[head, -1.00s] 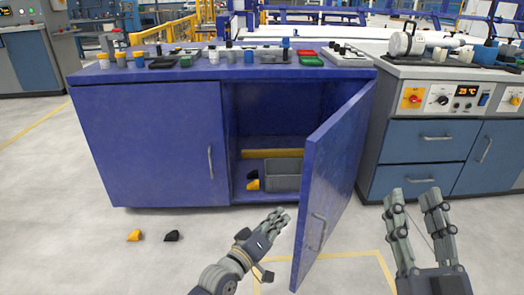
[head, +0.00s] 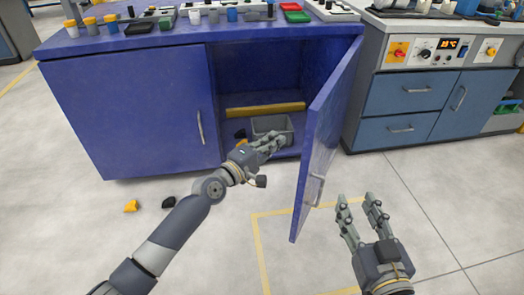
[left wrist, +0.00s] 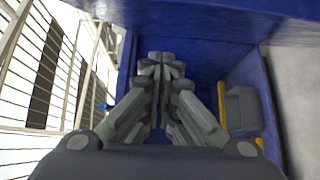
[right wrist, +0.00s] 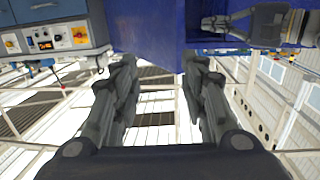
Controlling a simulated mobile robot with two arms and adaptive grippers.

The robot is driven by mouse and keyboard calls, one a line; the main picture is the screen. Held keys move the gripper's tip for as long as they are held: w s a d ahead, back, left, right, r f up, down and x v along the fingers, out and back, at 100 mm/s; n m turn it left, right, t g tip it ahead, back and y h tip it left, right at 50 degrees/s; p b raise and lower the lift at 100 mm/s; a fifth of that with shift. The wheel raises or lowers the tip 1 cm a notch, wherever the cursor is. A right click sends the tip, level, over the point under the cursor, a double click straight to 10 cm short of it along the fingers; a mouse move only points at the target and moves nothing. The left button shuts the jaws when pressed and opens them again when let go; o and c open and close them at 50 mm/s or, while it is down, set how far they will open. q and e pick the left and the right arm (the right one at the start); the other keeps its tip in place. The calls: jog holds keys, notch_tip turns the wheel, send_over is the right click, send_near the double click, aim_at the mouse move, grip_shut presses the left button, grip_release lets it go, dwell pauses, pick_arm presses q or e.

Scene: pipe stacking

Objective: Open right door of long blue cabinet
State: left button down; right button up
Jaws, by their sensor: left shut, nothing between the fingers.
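The long blue cabinet (head: 130,100) stands ahead with its left door shut. Its right door (head: 322,130) stands wide open, swung out toward me, with its handle (head: 314,190) on the face turned to the right. My left gripper (head: 280,142) is shut and empty, at the cabinet opening on the inner side of the open door. In the left wrist view its fingers (left wrist: 160,65) are together in front of the blue interior. My right gripper (head: 357,200) is open and empty, to the right of the door and apart from the handle. In the right wrist view its fingers (right wrist: 158,75) are spread.
Inside the cabinet are a grey bin (head: 270,127) and a yellow bar (head: 265,109). A yellow piece (head: 131,206) and a black piece (head: 169,202) lie on the floor. A grey workbench (head: 410,95) with blue drawers stands at the right.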

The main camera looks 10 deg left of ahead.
pick_arm(q)
jog(key=shift+w+d+p, duration=0.15)
jog(key=shift+d+p, duration=0.35)
jog(key=shift+d, duration=1.9)
pick_arm(e)
jog(key=shift+s+d+f+g, duration=0.2)
jog(key=shift+f+g, duration=0.25)
jog(key=shift+f, duration=0.3)
jog(key=shift+s+d+f+g, duration=0.15)
jog(key=shift+f+g, duration=0.3)
jog(key=shift+f, duration=0.25)
pick_arm(q)
jog(key=shift+d, duration=0.1)
